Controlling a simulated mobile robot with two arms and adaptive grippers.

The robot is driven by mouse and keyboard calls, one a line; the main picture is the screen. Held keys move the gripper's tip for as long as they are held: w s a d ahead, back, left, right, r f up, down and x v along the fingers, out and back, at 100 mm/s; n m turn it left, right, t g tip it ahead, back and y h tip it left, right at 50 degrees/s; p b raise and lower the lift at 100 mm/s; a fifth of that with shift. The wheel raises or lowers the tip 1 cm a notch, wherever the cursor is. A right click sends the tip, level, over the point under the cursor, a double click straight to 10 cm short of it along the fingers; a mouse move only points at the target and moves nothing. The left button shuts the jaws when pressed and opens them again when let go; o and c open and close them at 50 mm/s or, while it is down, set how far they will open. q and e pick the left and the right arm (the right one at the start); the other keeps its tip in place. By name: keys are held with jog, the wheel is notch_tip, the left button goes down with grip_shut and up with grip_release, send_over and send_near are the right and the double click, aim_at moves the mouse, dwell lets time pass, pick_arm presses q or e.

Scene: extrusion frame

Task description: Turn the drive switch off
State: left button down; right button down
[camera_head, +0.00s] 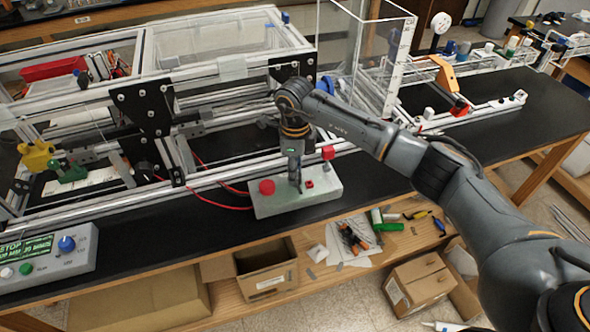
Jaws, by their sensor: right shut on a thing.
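A pale grey control box (325,196) lies near the front edge of the black bench. My right gripper (299,186) points down onto the middle of this box. It is shut at the box top, on what appears to be the drive switch, which the fingers mostly hide. I cannot tell the switch's position. My left gripper is out of view.
The aluminium extrusion frame (222,172) stands right behind the box. A second control box (50,258) with a blue knob is at lower left. A clear upright enclosure (390,60) stands behind my right arm. Bare bench lies right of the box.

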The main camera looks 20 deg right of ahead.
jog(key=shift+f+n+b, duration=0.15)
jog(key=shift+n+b, duration=0.25)
jog(key=shift+b, duration=0.3)
jog(key=n+b, duration=0.5)
jog(key=b, duration=0.2)
jog(key=shift+f+n, duration=0.1)
jog(key=shift+n, duration=0.2)
jog(key=shift+n+b, duration=0.75)
jog(key=shift+n, duration=0.25)
jog(key=n+b, duration=0.3)
jog(key=n, duration=0.1)
jog(key=shift+r+n+b, duration=0.15)
jog(key=shift+n+b, duration=0.25)
jog(key=shift+n, duration=0.95)
jog(key=shift+r+n+b, duration=0.15)
jog(key=shift+n+b, duration=0.25)
jog(key=shift+n, duration=0.95)
jog(key=c, duration=1)
grip_release()
